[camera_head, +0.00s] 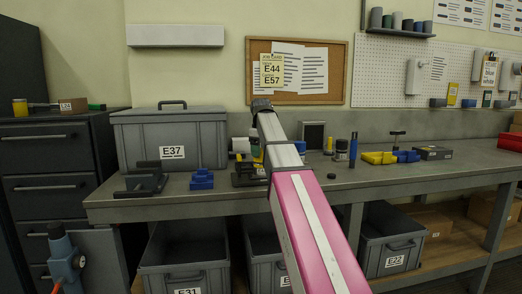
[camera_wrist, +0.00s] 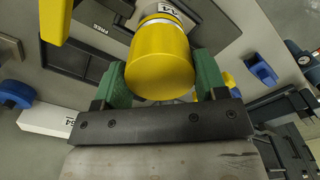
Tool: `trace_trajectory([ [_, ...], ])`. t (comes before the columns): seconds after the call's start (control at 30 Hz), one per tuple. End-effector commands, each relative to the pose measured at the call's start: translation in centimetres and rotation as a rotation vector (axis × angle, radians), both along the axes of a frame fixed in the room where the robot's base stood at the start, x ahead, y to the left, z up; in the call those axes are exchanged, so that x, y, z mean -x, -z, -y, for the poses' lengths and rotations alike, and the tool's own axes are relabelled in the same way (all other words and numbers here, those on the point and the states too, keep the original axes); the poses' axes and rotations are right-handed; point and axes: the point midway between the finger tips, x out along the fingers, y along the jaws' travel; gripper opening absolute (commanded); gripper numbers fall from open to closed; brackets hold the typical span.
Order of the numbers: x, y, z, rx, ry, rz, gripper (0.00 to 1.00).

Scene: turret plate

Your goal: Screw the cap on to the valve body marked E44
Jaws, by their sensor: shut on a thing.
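In the wrist view, my gripper (camera_wrist: 158,78) has its green fingers shut on a yellow cylindrical cap (camera_wrist: 158,68). A pale metal body (camera_wrist: 165,10) with a partly hidden label lies directly beyond the cap, in line with it. The label cannot be read in full, so I cannot tell whether this is E44. Cap and body look touching or nearly so; the thread is hidden. In the head view, my arm hides the gripper and most of the work spot on the bench. A note (camera_head: 271,70) on the cork board reads E44 and E57.
The grey bench (camera_head: 420,170) carries a crate marked E37 (camera_head: 200,138), a blue block (camera_head: 202,179), a dark clamp-like fixture (camera_head: 143,180), and yellow and blue parts (camera_head: 380,157) at right. In the wrist view, a plate marked FREE (camera_wrist: 100,28) and a white box (camera_wrist: 46,121) lie nearby.

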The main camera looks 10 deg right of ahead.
Motion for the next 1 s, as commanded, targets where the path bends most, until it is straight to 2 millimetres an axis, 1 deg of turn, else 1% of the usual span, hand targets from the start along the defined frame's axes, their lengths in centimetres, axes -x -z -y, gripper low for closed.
trace_trajectory([
  [0.07,0.0,0.0,0.0,0.0,0.0,0.0,0.43],
  [0.1,0.0,0.0,0.0,0.0,0.0,0.0,0.75],
  [0.17,0.0,0.0,0.0,0.0,0.0,0.0,0.95],
  [0.47,0.0,-0.1,0.0,0.0,0.0,0.0,0.95],
  [0.63,-0.3,-0.8,-0.1,0.0,0.0,0.001,0.95],
  [0.77,-0.4,-2.3,-0.1,0.0,-0.001,0.001,0.95],
  [0.9,-0.9,-4.8,-0.2,0.0,-0.001,0.001,0.95],
  [0.97,-0.7,-6.0,-0.1,0.0,-0.001,0.003,0.95],
  [1.0,-1.0,-6.4,-0.1,0.0,-0.001,0.001,0.95],
])
